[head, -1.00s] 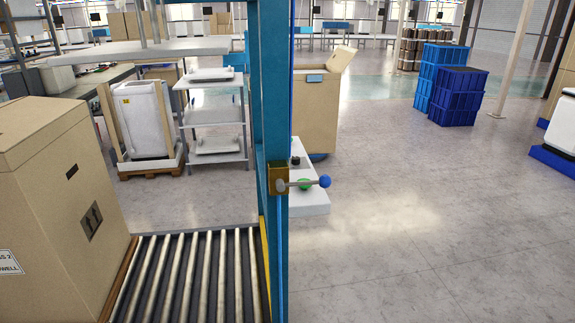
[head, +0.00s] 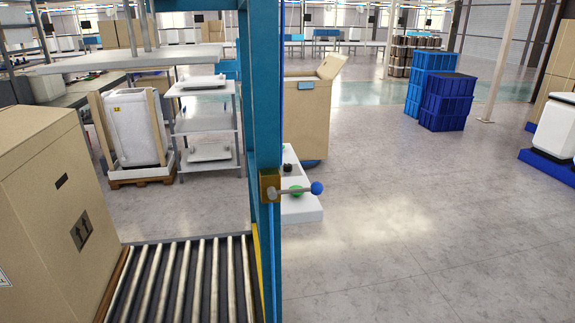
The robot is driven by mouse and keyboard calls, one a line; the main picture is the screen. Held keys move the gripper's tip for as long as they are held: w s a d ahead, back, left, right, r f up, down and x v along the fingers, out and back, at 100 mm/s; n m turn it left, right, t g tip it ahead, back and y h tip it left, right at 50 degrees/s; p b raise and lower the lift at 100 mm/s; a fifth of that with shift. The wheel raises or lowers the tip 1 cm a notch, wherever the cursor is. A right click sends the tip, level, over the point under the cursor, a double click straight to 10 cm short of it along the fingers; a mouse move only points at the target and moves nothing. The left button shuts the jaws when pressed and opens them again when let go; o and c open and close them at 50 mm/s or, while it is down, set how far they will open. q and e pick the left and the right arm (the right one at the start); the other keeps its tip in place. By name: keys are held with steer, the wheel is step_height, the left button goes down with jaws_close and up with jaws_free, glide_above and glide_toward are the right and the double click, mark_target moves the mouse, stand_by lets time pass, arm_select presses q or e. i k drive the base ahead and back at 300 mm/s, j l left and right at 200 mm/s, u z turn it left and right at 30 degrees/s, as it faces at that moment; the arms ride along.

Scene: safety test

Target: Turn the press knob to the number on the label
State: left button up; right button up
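A blue upright post (head: 262,120) stands in the middle of the head view. A brass-coloured block (head: 270,186) on it carries a metal lever with a blue ball end (head: 316,188). Behind the post is a white control panel (head: 305,213), partly hidden, with a green button (head: 296,190) and a black knob (head: 287,167). I cannot read any numbers around the knob. A large cardboard box (head: 45,200) is at the left. Only a sliver of its white label (head: 3,277) shows at the frame edge, unreadable. Neither of my grippers is in view.
A roller conveyor (head: 190,280) lies beside the box, left of the post. Behind are a metal shelf rack (head: 207,125), a crated white unit (head: 133,130) and a cardboard bin (head: 306,115). Blue crates (head: 447,105) stand far right. The right floor is open.

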mark_target(288, 168)
steer(key=i+l+u, duration=0.2)
steer(key=i+l, duration=0.2)
steer(key=l, duration=0.25)
steer(key=i+l+u, duration=0.1)
steer(key=i+l, duration=0.25)
steer(key=l, duration=0.3)
steer(key=i+l+u, duration=0.15)
steer(key=l, duration=0.2)
steer(key=i+l+u, duration=0.1)
steer(key=l, duration=0.25)
steer(key=i+l+u, duration=0.1)
steer(key=i+l, duration=0.15)
steer(key=l, duration=0.15)
